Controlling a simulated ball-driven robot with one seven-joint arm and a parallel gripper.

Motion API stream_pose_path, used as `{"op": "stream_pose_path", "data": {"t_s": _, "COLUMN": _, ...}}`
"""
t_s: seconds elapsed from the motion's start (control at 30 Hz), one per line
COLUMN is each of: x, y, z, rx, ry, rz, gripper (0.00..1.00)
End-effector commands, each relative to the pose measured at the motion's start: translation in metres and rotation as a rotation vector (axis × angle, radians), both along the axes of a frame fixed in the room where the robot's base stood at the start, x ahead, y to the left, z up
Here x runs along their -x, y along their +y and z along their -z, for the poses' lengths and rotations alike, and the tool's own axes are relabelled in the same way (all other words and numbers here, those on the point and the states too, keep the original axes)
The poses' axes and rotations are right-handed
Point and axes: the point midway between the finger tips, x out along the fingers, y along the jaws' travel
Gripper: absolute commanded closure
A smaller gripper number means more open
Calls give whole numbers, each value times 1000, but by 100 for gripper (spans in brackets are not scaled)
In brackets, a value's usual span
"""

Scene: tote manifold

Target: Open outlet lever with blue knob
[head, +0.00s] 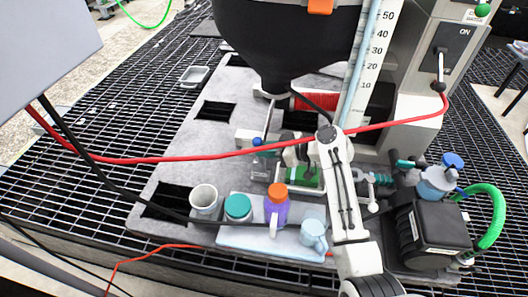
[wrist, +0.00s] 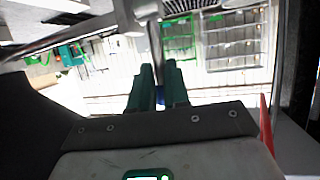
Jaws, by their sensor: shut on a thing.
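The outlet lever is a thin metal rod (head: 268,119) below the black hopper (head: 285,45); its lower end is at my gripper. The rod also shows in the wrist view (wrist: 155,44), running between my green fingers. A small blue patch, likely the knob (wrist: 160,95), shows between the fingers, mostly covered. My gripper (head: 264,149) reaches left from my white arm, under the hopper, and is shut on the lever at its knob end. The exact grip on the knob is hidden.
A purple bottle (head: 276,209), a teal-lidded jar (head: 238,207) and a pale blue mug (head: 314,235) stand close below my gripper. A black box (head: 438,233) and green hose (head: 497,215) are at right.

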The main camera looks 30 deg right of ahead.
Motion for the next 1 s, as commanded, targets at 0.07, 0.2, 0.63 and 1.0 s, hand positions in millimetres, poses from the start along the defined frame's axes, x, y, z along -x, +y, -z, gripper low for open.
{"op": "stream_pose_path", "data": {"t_s": 0.07, "x": 1, "y": -1, "z": 2, "rx": -4, "ry": -1, "rz": 2, "gripper": 100}}
{"op": "stream_pose_path", "data": {"t_s": 0.2, "x": 1, "y": -1, "z": 1, "rx": -6, "ry": -1, "rz": 2, "gripper": 100}}
{"op": "stream_pose_path", "data": {"t_s": 0.63, "x": 1, "y": -1, "z": 1, "rx": -5, "ry": 0, "rz": 1, "gripper": 62}}
{"op": "stream_pose_path", "data": {"t_s": 1.0, "x": 4, "y": -5, "z": -1, "rx": -5, "ry": -2, "rz": 3, "gripper": 59}}
